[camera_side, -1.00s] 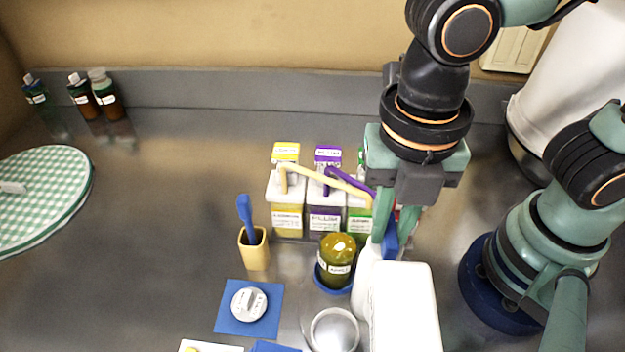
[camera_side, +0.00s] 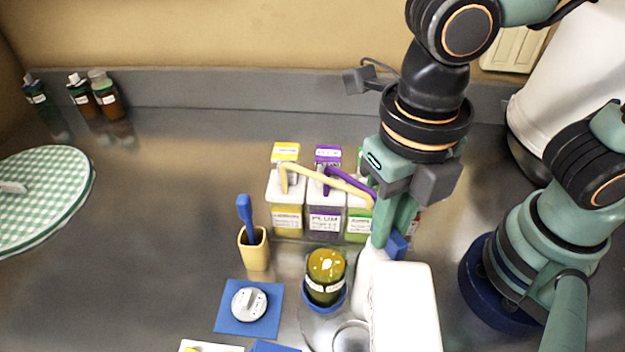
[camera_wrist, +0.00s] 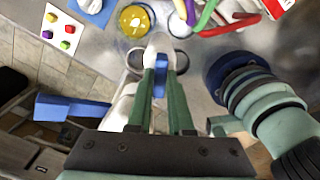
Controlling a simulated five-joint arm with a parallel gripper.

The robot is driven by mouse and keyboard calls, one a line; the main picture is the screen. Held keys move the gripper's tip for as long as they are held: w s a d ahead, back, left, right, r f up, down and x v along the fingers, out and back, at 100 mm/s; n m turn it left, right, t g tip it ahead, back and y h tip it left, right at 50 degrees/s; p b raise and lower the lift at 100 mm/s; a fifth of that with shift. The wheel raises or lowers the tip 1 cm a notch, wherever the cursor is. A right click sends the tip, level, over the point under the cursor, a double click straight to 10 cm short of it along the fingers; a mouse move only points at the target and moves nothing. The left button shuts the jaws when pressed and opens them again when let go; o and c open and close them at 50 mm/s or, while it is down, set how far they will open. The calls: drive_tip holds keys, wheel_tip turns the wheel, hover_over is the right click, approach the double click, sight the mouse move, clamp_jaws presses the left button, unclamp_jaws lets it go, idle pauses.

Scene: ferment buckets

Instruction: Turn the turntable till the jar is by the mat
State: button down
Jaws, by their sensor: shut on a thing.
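The turntable (camera_side: 309,322) is a shiny metal disc at the lower middle of the side view, partly hidden by white bottles. The olive-green jar (camera_side: 325,268) stands upright in a blue holder on it, right of the blue mat (camera_side: 226,319), with a gap between. The jar also shows at the top of the wrist view (camera_wrist: 135,20). A round pale lid lies on the mat. My gripper (camera_side: 391,240) is right of the jar, shut on a blue peg (camera_side: 398,245). The peg shows between the green fingers in the wrist view (camera_wrist: 159,88); its lower end is hidden.
A white bottle (camera_side: 405,310) stands close below my gripper. Labelled cartons (camera_side: 325,222) with yellow and purple handles stand behind the jar. A yellow cup (camera_side: 254,255) with a blue tool stands behind the mat. The counter at left is mostly clear.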

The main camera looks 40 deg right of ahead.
drive_tip(key=shift+r+n, duration=0.1)
drive_tip(key=shift+n, duration=1.3)
drive_tip(key=c, duration=0.8)
unclamp_jaws()
wheel_tip(320, 180, up, 12)
drive_tip(key=shift+w, duration=0.1)
